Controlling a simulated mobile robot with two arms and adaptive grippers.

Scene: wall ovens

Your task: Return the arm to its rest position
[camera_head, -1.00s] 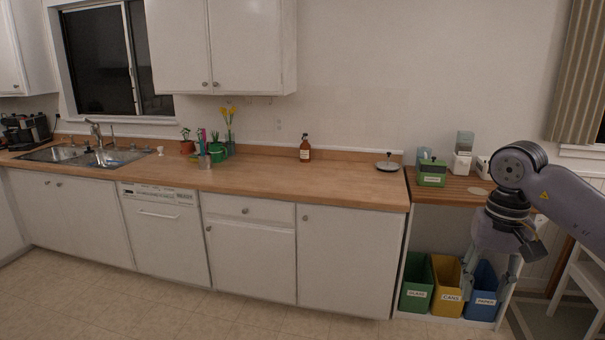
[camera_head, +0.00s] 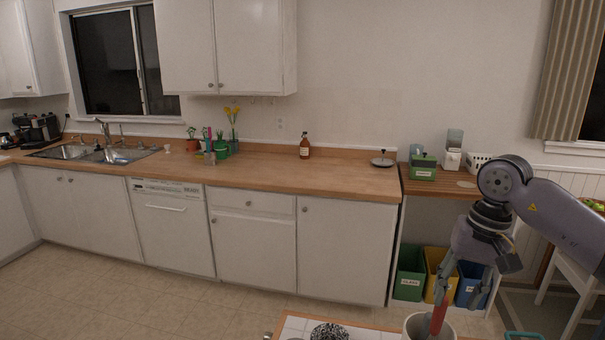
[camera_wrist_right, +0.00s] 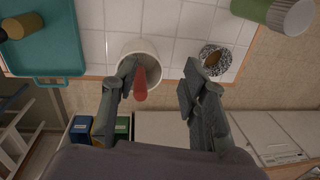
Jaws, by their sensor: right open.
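My right arm comes in from the right in the head view, with its gripper (camera_head: 463,292) hanging down, fingers apart. In the wrist view the gripper (camera_wrist_right: 158,80) is open, with a wide gap between its two grey fingers. A red handle-like object (camera_head: 438,319) stands in a white round container (camera_head: 415,325) below the gripper. In the wrist view the red object (camera_wrist_right: 140,84) shows next to the left finger, inside the white container (camera_wrist_right: 148,48); whether they touch I cannot tell. My left gripper is in neither view.
A white tiled surface with a wooden edge (camera_head: 290,320) lies at the front. It bears a black-and-white patterned round item (camera_head: 329,333) and a teal tray (camera_wrist_right: 60,62). Green, yellow and blue bins (camera_head: 409,275) stand behind my gripper. The floor left of the tiled surface is clear.

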